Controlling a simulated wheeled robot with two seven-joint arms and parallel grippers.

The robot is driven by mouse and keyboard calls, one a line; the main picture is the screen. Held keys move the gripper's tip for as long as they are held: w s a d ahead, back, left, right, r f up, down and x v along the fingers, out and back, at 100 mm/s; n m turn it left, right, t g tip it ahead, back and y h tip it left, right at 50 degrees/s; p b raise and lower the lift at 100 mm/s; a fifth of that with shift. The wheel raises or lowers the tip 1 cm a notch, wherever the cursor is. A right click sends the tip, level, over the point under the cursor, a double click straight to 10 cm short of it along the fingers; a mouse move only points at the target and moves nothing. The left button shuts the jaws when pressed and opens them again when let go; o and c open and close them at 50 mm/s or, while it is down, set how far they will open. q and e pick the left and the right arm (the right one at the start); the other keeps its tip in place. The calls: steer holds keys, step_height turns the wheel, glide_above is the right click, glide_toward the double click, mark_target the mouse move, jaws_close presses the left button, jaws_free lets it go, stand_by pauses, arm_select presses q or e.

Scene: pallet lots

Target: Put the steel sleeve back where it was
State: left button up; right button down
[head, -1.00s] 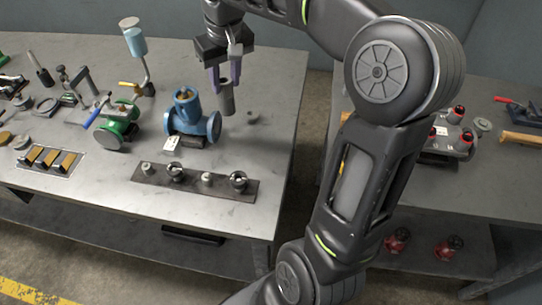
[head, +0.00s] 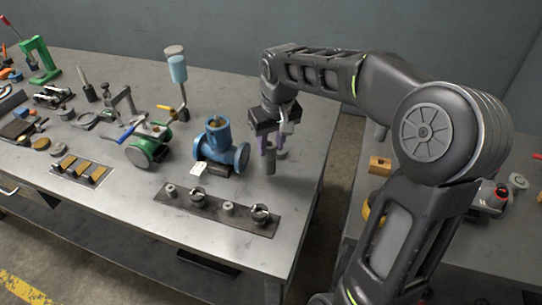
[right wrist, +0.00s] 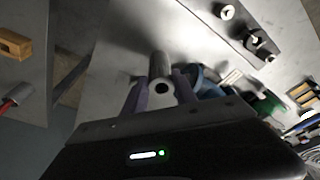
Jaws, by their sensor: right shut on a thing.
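My right gripper (head: 271,146) points down and is shut on the steel sleeve (head: 270,165), a grey tube held upright to the right of the blue valve. The right wrist view shows the sleeve (right wrist: 160,66) between the fingers, with its round bore facing the camera. I cannot tell whether its lower end touches the table. My left gripper is not in view.
The blue valve (head: 219,146) with a white tag stands close left of the sleeve. A green valve (head: 147,152) and several tools lie further left. Bare tabletop lies between the sleeve and the strip.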

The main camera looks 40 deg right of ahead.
steer(key=shift+f, duration=1.9)
steer(key=shift+f, duration=0.2)
steer(key=c, duration=1)
jaws_free()
steer(key=shift+r, duration=0.1)
step_height(320, 180, up, 12)
steer(key=s, duration=0.2)
steer(key=shift+s+a, duration=0.2)
steer(key=shift+a, duration=0.05)
